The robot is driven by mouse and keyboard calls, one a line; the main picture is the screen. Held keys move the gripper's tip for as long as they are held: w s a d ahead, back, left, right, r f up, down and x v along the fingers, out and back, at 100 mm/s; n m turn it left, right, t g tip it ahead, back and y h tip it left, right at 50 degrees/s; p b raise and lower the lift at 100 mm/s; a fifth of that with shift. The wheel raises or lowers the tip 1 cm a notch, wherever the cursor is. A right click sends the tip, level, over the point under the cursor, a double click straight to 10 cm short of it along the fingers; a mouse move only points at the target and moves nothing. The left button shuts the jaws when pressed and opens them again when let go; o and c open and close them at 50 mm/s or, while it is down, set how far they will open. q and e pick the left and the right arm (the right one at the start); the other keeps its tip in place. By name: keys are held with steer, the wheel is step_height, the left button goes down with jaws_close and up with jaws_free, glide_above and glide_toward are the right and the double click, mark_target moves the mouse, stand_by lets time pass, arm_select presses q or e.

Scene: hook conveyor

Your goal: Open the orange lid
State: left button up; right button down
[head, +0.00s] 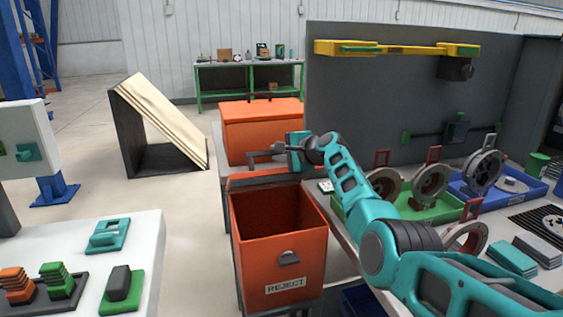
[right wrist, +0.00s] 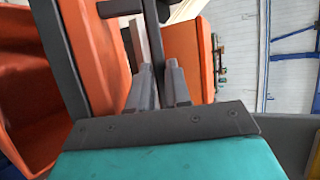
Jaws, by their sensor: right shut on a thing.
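The orange reject bin (head: 285,265) stands in front of me with its mouth uncovered and its inside showing. Its orange lid (head: 265,180) is a narrow band at the bin's far edge, seen nearly edge-on and raised. My right gripper (head: 268,154) is above that band, shut on the lid's dark handle. In the right wrist view the grey fingers (right wrist: 158,88) close on the dark handle bar (right wrist: 152,35), beside the orange lid (right wrist: 90,50). The fingers partly hide the grip. My left gripper is not in view.
A second orange bin (head: 262,130) with a closed lid stands just behind. On the right, a table holds a green tray (head: 435,212) and a blue tray (head: 530,195) with round metal parts. A white table (head: 75,250) is at the left. Open floor lies between.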

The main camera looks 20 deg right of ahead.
steer(key=shift+w+d+r, duration=0.1)
steer(key=shift+w+r, duration=0.1)
steer(key=shift+r, duration=0.25)
steer(key=c, duration=1.3)
jaws_free()
steer(key=shift+o, duration=0.9)
steer(key=shift+s+f, duration=0.1)
steer(key=shift+s, duration=0.1)
steer(key=shift+p+v, duration=0.7)
steer(key=shift+v, duration=0.1)
steer(key=p+v, duration=0.1)
steer(key=v, duration=1)
steer(key=shift+p, duration=0.3)
steer(key=shift+s+f, duration=0.1)
